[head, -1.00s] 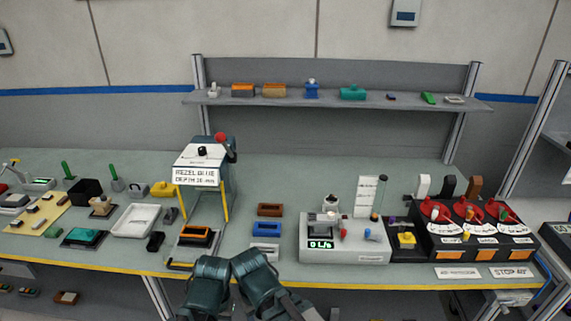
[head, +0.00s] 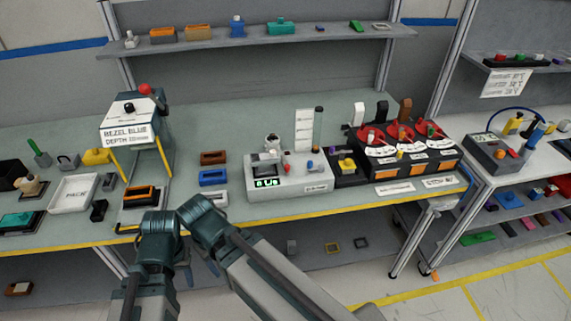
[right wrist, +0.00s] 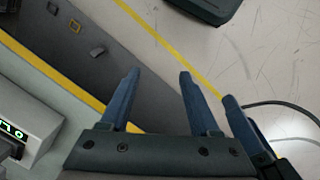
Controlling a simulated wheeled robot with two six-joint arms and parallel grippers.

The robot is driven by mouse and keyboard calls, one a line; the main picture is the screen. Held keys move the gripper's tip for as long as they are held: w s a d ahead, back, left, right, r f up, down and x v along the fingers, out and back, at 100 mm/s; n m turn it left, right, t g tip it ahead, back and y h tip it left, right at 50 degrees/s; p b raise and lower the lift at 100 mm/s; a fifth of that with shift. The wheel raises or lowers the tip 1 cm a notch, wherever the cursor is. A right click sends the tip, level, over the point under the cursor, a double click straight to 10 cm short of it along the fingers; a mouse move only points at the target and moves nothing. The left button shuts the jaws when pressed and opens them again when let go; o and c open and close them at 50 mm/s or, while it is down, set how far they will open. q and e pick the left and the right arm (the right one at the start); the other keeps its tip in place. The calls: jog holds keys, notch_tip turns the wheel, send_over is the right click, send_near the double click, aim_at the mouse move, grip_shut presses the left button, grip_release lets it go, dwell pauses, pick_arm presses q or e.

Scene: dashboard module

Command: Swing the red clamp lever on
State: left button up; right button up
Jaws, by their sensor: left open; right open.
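I cannot tell for sure which part is the red clamp lever. A small red upright part (head: 284,167) stands on the grey device with a green display (head: 290,184) on the bench. A red ball (head: 145,89) tops the handle of the press at the left. A small red part (head: 513,153) also shows on the grey unit at the far right. My left gripper (head: 184,273) is low in front of the bench, partly hidden by my arms. My right gripper (right wrist: 161,85) is open and empty in the right wrist view, above the floor beside the bench edge.
The green bench (head: 228,221) has a yellow front edge. A second bench (head: 520,181) with the grey unit (head: 490,152) stands further right, over a shelf of coloured parts. Open floor lies in front.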

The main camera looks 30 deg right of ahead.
dwell(0.4)
jog(key=shift+w+r, duration=0.15)
jog(key=shift+r, duration=0.05)
jog(key=shift+c, duration=1.2)
jog(key=w+d+r+m+p, duration=0.1)
jog(key=w+r+p, duration=0.1)
jog(key=w+d+r+m+p, duration=0.2)
jog(key=w, duration=0.1)
jog(key=w+d+r+m+p, duration=0.1)
jog(key=w+d+r+p, duration=0.1)
jog(key=p, duration=0.1)
jog(key=shift+w+d+r+m, duration=0.1)
jog(key=shift+w+r+m, duration=0.25)
jog(key=shift+m, duration=0.05)
jog(key=shift+c, duration=0.9)
notch_tip(320, 180, up, 13)
jog(key=m+y+p, duration=0.1)
jog(key=m+p, duration=1.2)
send_over(287, 165)
notch_tip(287, 165, down, 14)
jog(key=b, duration=1.3)
jog(key=shift+s+b, duration=0.1)
jog(key=shift+b, duration=0.25)
jog(key=shift+r, duration=0.1)
grip_shut()
